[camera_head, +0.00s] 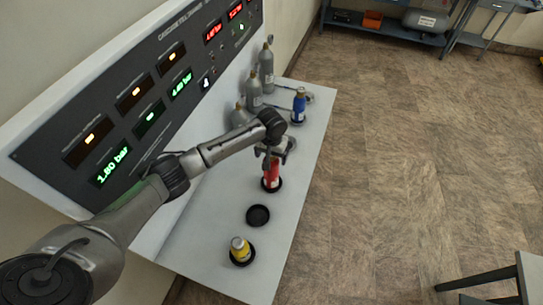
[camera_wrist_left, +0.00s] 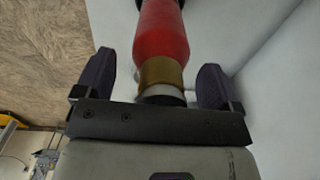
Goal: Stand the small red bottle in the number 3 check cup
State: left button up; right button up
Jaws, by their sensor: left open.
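The small red bottle (camera_head: 271,174) stands upright on the bench, its base in or on a black round cup (camera_head: 279,184). My left gripper (camera_head: 271,157) is right above it, jaws pointing down around its top. In the left wrist view, the red bottle (camera_wrist_left: 160,35) with its brass collar lies between the two open jaws (camera_wrist_left: 156,75), with a gap on each side. An empty black cup (camera_head: 258,215) sits nearer on the bench. I cannot read any cup number. My right gripper is not in view.
A yellow bottle (camera_head: 240,246) stands in a black cup at the bench's near end. A blue bottle (camera_head: 299,106) stands farther back. Grey cylinders (camera_head: 266,66) line the display panel (camera_head: 140,100). The bench's right edge drops to open floor.

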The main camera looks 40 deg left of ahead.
pick_arm(q)
notch_tip(320, 180, up, 10)
jog(key=shift+f, duration=0.1)
jog(key=shift+r, duration=0.9)
